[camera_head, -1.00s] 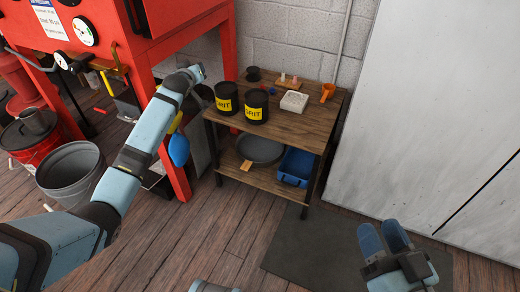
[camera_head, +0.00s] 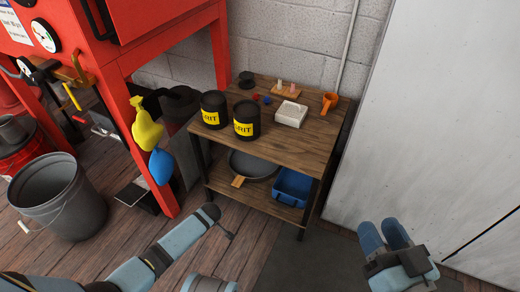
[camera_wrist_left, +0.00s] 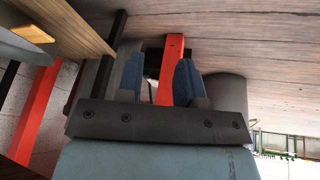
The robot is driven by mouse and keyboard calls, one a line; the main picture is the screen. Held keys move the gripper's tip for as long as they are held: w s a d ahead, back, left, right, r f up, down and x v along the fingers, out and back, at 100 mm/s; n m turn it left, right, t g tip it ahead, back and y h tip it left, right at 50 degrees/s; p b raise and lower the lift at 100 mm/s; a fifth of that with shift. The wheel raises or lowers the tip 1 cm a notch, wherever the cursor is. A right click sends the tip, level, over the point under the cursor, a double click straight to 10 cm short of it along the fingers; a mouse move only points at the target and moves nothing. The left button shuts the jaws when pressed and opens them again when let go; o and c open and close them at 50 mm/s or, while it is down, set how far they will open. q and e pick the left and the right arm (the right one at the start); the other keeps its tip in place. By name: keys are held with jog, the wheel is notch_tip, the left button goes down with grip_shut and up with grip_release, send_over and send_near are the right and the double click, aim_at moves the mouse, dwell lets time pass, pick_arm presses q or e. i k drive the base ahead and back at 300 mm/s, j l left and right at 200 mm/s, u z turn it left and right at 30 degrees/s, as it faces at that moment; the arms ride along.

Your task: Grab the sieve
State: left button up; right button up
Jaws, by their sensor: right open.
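The sieve (camera_head: 258,164) is a round grey pan with a short wooden handle. It lies on the lower shelf of the wooden table, with the handle towards the front edge. In the left wrist view its wooden handle (camera_wrist_left: 33,32) shows at the upper left. My left gripper (camera_wrist_left: 158,82) has its two blue fingers apart with nothing between them. In the head view my left arm reaches to the floor area in front of the shelf, apart from the sieve, and its fingers are not clear there. My right gripper (camera_head: 384,232) is open and empty at the lower right, away from the table.
A blue bin (camera_head: 293,187) stands right of the sieve on the shelf. Two black grit cans (camera_head: 246,120), a white block (camera_head: 291,114) and small items are on the tabletop (camera_head: 300,140). A red frame leg (camera_head: 145,150) and a grey bucket (camera_head: 60,198) are at left.

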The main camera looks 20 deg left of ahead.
aim_at(246, 167)
jog(key=i, duration=1)
